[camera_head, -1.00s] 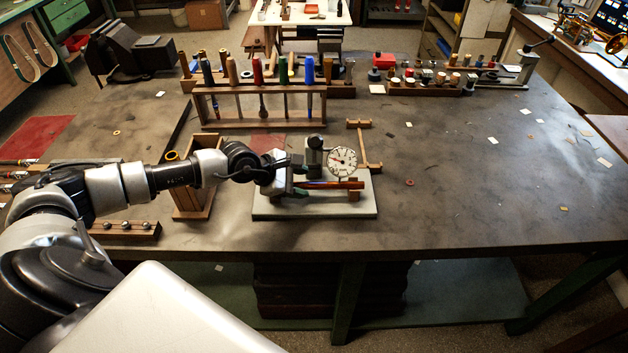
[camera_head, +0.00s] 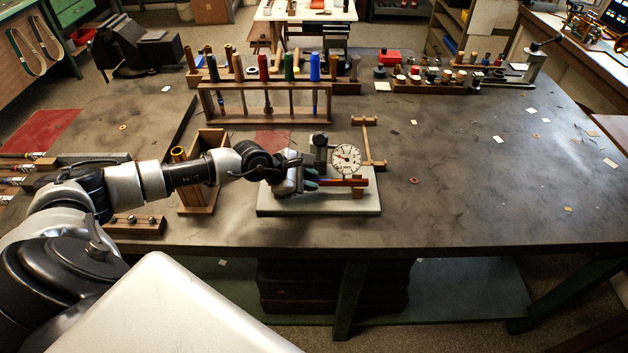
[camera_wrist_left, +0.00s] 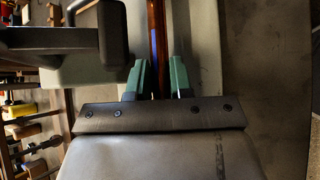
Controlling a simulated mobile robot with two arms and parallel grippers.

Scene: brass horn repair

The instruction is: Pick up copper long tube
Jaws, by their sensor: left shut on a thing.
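The copper long tube (camera_head: 345,182) lies across the small grey-white plate fixture (camera_head: 270,207), in front of the round dial gauge (camera_head: 345,158). Its right end is over a small wooden support (camera_head: 359,189). My left gripper (camera_head: 312,183) is shut on the left part of the tube. In the left wrist view, the green fingers (camera_wrist_left: 160,80) stand on either side of the tube (camera_wrist_left: 157,35), which runs away between them. The tube's near end is hidden by the gripper. My right gripper is not in view.
A wooden rack (camera_head: 265,120) with coloured-handled tools stands behind. An open wooden box (camera_head: 198,197) is left of the fixture, beneath my left arm. A wooden stand (camera_head: 368,140) is behind right. The workbench's right side (camera_head: 500,200) is mostly clear.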

